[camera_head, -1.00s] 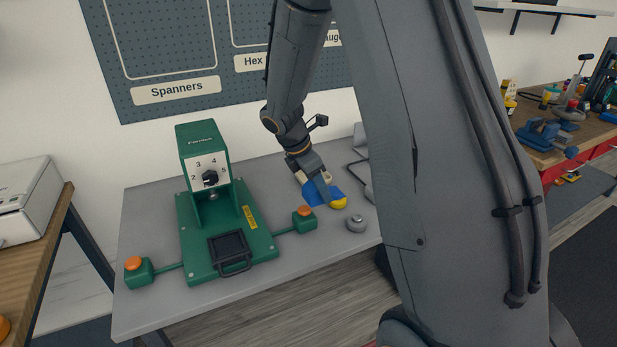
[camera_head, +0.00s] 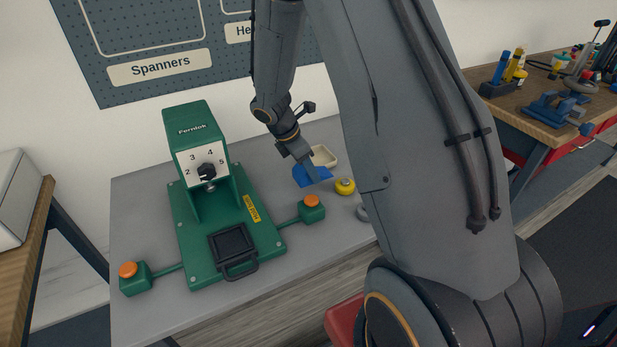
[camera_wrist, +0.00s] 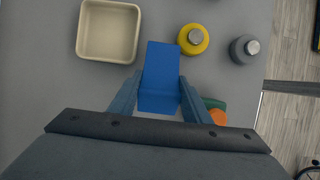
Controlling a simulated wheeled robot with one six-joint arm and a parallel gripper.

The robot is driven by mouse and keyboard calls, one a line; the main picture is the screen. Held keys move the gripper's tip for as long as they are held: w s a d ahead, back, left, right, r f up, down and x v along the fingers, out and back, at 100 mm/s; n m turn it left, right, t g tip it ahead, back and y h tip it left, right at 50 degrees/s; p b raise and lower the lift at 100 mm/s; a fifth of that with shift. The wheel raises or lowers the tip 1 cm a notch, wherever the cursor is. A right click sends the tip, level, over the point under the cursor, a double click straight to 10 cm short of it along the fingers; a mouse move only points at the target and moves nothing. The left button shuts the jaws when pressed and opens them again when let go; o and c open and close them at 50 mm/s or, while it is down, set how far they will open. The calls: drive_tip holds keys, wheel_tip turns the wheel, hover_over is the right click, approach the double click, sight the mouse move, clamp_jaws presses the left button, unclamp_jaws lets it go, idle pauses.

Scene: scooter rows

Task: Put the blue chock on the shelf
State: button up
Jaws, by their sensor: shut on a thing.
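The blue chock (camera_head: 311,175) is held in my gripper (camera_head: 308,166) over the grey table (camera_head: 140,225), to the right of the green press. In the wrist view the blue chock (camera_wrist: 160,72) lies between the two fingers of my gripper (camera_wrist: 156,98), which are shut on its sides. I cannot tell how far the chock is above the table. A white wall shelf was at the upper right in the earlier head view; no shelf can be made out now.
A green press (camera_head: 210,200) with orange buttons stands left. A cream tray (camera_wrist: 108,31), a yellow round weight (camera_wrist: 193,39) and a grey one (camera_wrist: 244,48) are close to the chock. A wooden bench (camera_head: 540,110) with tools stands at the right.

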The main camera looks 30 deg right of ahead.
drive_tip(key=shift+f+p, duration=0.35)
drive_tip(key=shift+f, duration=1.6)
drive_tip(key=o, duration=1.5)
drive_tip(key=shift+f, duration=0.15)
